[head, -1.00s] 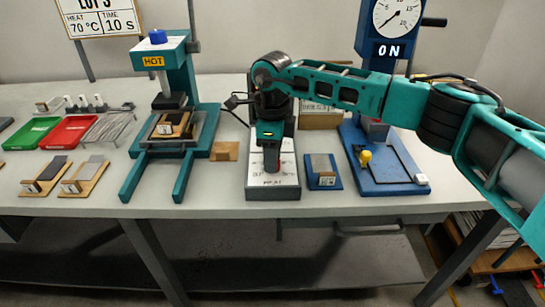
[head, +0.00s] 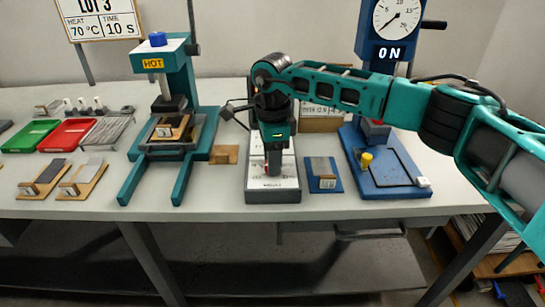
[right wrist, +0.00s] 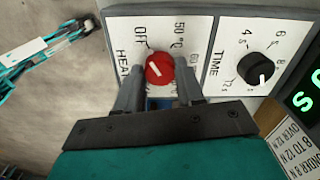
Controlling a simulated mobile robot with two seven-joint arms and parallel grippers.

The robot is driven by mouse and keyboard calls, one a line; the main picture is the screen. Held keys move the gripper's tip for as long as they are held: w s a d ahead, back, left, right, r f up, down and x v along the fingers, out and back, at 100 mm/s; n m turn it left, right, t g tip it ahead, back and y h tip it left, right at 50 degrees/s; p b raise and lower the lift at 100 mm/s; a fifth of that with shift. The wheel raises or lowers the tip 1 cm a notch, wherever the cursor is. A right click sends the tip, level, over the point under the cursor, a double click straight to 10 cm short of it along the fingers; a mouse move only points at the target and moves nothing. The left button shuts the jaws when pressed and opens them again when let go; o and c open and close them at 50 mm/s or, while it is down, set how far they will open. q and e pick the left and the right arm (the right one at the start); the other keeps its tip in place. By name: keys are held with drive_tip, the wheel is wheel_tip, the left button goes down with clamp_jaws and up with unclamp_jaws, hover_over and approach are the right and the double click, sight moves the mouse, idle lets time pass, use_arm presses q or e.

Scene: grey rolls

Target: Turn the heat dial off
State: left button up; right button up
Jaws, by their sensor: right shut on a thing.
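The heat dial (right wrist: 160,68) is a red knob with a white pointer on the white panel (right wrist: 119,25) of a control box (head: 290,184). In the right wrist view its pointer slants up and left, towards the OFF mark. My right gripper (right wrist: 160,84) is shut on the heat dial, one finger on each side. In the head view my right gripper (head: 274,162) reaches down over the control box and hides most of its face. The black time dial (right wrist: 256,68) sits beside the heat dial.
A teal press (head: 176,70) with a lit HOT sign stands left of the box. A blue tester (head: 395,183) showing ON stands right, with a small blue stand (head: 323,184) between. Green (head: 30,135) and red (head: 68,132) trays lie far left. The table front is mostly clear.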

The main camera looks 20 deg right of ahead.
drive_tip(key=o, duration=1)
drive_tip(key=shift+o, duration=0.2)
wheel_tip(320, 180, up, 13)
drive_tip(key=shift+p, duration=0.45)
